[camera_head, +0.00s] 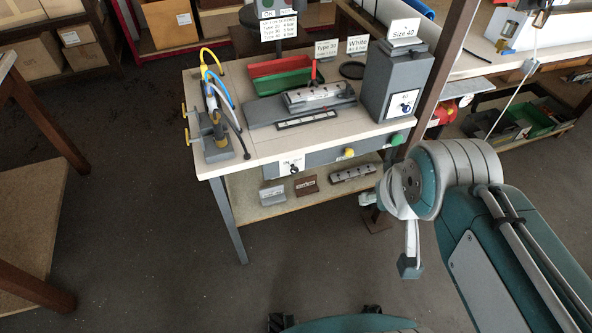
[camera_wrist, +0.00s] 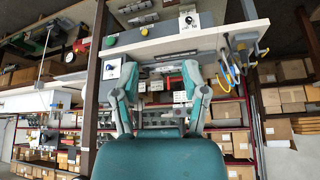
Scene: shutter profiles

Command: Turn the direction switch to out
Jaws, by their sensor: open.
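A dark rotary switch with a white label (camera_head: 293,168) sits on the front panel below the workbench top, left of a yellow button; its label is too small to read surely. It also shows in the wrist view as a knob on a white plate (camera_wrist: 188,20). A second dark knob on a white plate (camera_head: 402,105) is on the grey box. I cannot tell either knob's setting. My gripper (camera_wrist: 160,70) is open and empty, its fingers apart in the wrist view. In the head view, part of my gripper (camera_head: 410,262) hangs right of the bench, apart from both switches.
The front panel also carries a yellow button (camera_head: 349,152) and a green button (camera_head: 397,139). A clamp with hoses (camera_head: 215,125) stands at the bench's left. Red and green trays (camera_head: 280,75) lie behind a profile fixture (camera_head: 302,105). A brown post (camera_head: 440,65) stands right. Floor before the bench is clear.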

